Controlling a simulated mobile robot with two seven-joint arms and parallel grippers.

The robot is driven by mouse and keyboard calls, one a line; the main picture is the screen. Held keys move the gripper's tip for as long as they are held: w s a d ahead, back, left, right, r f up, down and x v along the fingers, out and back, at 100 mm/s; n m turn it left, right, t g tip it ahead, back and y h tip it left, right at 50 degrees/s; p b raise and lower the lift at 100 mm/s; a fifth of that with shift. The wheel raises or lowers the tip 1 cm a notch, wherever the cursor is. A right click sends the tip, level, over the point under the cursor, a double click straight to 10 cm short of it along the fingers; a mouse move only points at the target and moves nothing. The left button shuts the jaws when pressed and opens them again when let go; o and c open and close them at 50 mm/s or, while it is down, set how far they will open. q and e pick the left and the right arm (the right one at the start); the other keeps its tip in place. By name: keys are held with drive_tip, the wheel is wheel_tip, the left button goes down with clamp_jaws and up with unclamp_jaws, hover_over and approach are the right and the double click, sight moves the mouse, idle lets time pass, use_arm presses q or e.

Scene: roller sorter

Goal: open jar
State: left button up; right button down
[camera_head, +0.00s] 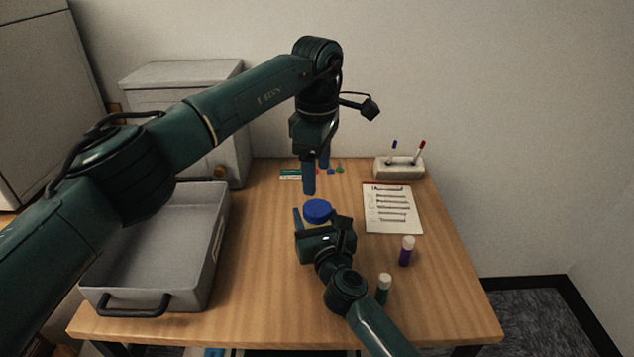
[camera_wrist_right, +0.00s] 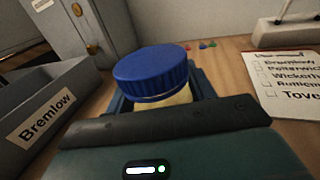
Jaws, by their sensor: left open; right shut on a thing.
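A jar with a blue lid (camera_head: 317,209) stands near the middle of the table. In the right wrist view, the blue lid (camera_wrist_right: 151,72) sits on the jar's pale yellowish body (camera_wrist_right: 163,101). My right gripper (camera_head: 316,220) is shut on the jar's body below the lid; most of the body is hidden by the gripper. My left gripper (camera_head: 316,176) points down above and slightly behind the lid, with its blue fingers apart and nothing between them. It does not touch the lid as far as I can see.
A grey tray (camera_head: 217,245) labelled "Bremlow" stands at the left. A clipboard (camera_head: 391,208) lies at the right, with a pen holder (camera_head: 399,168) behind it. A purple bottle (camera_head: 406,252) and a green bottle (camera_head: 383,289) stand at the front right. Small coloured pieces (camera_head: 340,169) lie at the back.

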sight(317, 207)
use_arm(q)
drive_tip(key=m, duration=0.6)
drive_tip(key=shift+m, duration=0.3)
drive_tip(key=m, duration=0.3)
drive_tip(key=shift+m, duration=0.4)
drive_tip(key=m, duration=0.3)
drive_tip(key=shift+m, duration=0.4)
drive_tip(key=shift+f, duration=4)
drive_tip(key=shift+c, duration=0.3)
